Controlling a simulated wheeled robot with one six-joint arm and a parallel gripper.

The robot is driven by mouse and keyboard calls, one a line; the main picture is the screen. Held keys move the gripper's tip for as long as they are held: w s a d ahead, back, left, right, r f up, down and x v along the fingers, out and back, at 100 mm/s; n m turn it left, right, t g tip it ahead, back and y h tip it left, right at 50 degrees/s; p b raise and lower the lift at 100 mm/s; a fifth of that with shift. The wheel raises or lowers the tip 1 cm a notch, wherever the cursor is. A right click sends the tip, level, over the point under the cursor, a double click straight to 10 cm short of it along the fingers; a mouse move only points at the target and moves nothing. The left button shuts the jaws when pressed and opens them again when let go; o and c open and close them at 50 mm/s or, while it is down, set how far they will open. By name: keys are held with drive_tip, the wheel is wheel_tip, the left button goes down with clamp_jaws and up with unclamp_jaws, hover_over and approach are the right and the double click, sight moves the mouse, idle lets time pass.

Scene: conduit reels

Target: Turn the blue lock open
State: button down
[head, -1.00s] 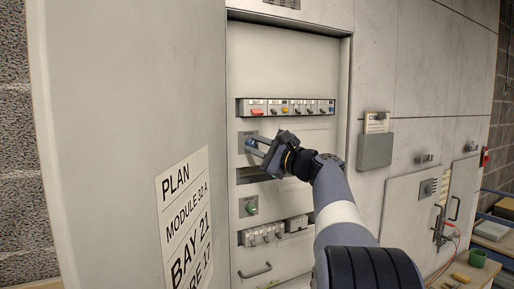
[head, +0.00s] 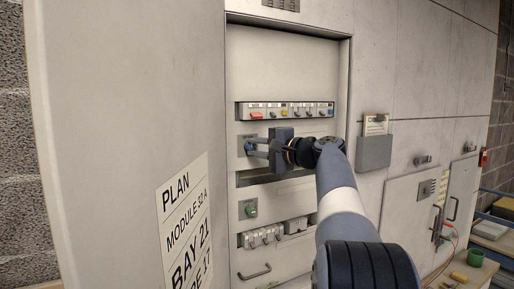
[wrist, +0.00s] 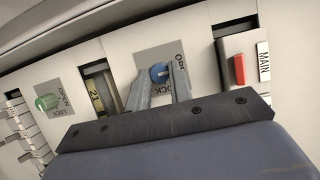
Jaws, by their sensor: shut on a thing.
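The blue lock (wrist: 159,71) is a small round knob on a grey plate with lettering, set in the cabinet's inner panel. In the wrist view my gripper (wrist: 161,79) has one finger on each side of the knob, and its fingers are closed on it. In the head view my gripper (head: 251,147) reaches in from the right to the same plate, with its fingers about level. I cannot tell which lettered mark the knob points to.
A green lock knob (wrist: 45,102) sits on a similar plate below the blue one; it also shows in the head view (head: 251,211). A red MAIN switch (wrist: 239,69) lies in the breaker row (head: 288,110) above. The open cabinet door (head: 130,130) stands to the left.

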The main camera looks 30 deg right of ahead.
idle(0.3)
drive_tip(key=c, duration=1.3)
unclamp_jaws()
drive_tip(key=b+v, duration=0.2)
drive_tip(key=v, duration=0.8)
drive_tip(key=shift+s+d+b, duration=0.15)
drive_tip(key=shift+s+b, duration=0.15)
drive_tip(key=shift+s, duration=0.1)
drive_tip(key=p+x, duration=0.2)
drive_tip(key=x, duration=0.9)
drive_tip(key=shift+p, duration=0.35)
